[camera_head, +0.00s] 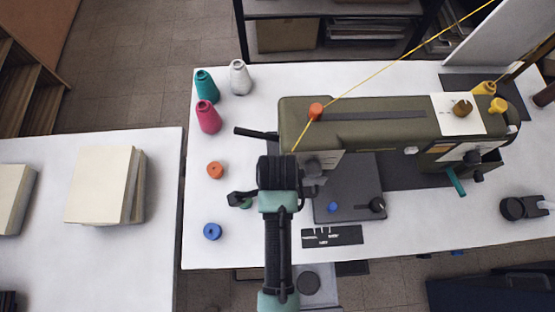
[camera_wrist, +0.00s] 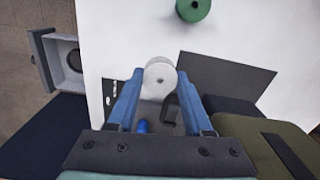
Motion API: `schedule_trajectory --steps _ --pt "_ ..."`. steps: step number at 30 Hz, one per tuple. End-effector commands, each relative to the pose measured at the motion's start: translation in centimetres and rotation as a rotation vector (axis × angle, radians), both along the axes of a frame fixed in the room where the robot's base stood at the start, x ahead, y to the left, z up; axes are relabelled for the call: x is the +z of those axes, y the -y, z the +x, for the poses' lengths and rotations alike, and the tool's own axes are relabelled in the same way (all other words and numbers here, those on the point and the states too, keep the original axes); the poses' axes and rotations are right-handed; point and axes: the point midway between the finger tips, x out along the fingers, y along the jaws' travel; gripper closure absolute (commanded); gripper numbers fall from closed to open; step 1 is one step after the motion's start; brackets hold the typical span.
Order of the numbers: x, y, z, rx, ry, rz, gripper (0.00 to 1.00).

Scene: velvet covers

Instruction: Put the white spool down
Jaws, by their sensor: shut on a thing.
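The white spool (camera_wrist: 160,77) sits between the fingertips of my gripper (camera_wrist: 161,86) in the wrist view, its round face toward the camera. My gripper is shut on it. Behind it in that view is the white table top, with dark plates to either side. I cannot tell whether the spool touches any surface. In the head view my arm (camera_head: 278,240) reaches over the table in front of the sewing machine (camera_head: 370,120) and hides the held spool.
A green spool (camera_wrist: 193,8) lies on the table beyond my gripper. Orange (camera_head: 215,170) and blue (camera_head: 212,231) spools lie on the left part, with thread cones (camera_head: 208,117) behind. The front left of the white table (camera_head: 225,255) is mostly free.

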Motion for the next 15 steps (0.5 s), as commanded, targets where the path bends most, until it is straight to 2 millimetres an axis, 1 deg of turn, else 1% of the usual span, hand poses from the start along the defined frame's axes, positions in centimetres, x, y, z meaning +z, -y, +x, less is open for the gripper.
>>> schedule_trajectory --steps 1,5,10,12,15 --pt "-0.6 0.0 0.0 0.0 -0.002 0.0 1.0" --pt "-1.6 0.0 -0.1 0.0 -0.003 0.0 1.0" --pt "-4.1 0.0 0.0 0.0 -0.002 0.0 1.0" --pt "-4.7 0.0 -0.1 0.0 -0.002 0.0 1.0" --pt "-4.9 0.0 0.0 0.0 0.001 0.0 1.0"
